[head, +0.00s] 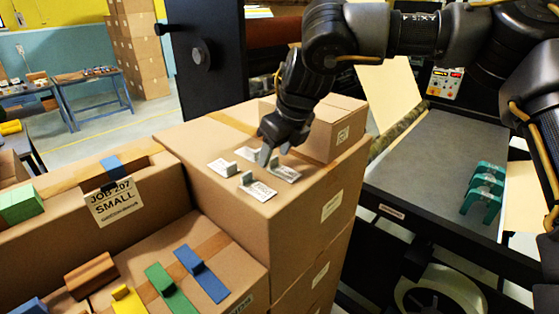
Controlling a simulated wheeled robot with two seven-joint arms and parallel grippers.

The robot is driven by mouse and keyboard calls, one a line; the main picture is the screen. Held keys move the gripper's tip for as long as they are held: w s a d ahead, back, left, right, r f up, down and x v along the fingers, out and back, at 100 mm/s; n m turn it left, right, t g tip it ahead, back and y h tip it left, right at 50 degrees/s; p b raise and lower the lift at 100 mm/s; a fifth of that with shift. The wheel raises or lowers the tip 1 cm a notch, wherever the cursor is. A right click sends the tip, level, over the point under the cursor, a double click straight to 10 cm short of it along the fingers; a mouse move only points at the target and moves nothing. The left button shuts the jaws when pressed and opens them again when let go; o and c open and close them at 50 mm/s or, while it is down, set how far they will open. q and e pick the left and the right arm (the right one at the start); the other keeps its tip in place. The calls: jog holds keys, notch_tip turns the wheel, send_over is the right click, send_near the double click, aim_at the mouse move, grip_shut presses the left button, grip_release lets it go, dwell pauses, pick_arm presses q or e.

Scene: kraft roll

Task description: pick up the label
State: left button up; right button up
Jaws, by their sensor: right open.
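Several small white labels with print and upright grey-green tabs lie on top of a large cardboard box (300,200). One label (222,167) is at the left, one (258,190) at the front and one (286,174) at the right. Another, at the back (245,153), is partly hidden by my gripper. My right gripper (273,156) points down just above the group, near the back and right labels. It is open, with no label seen held in it. I cannot tell whether its fingers touch a tab. My left gripper is not in view.
A smaller box (338,135) stands close behind the gripper. A grey machine bed (440,160) with green pieces (483,190) is at the right.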

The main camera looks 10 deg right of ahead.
jog(key=shift+w+a+f, duration=0.15)
jog(key=shift+w+f, duration=0.2)
jog(key=shift+f, duration=0.2)
jog(key=shift+s+r, duration=0.1)
jog(key=shift+s, duration=0.05)
jog(key=shift+c, duration=0.3)
jog(key=shift+s, duration=0.1)
jog(key=shift+c, duration=1.1)
jog(key=c, duration=0.8)
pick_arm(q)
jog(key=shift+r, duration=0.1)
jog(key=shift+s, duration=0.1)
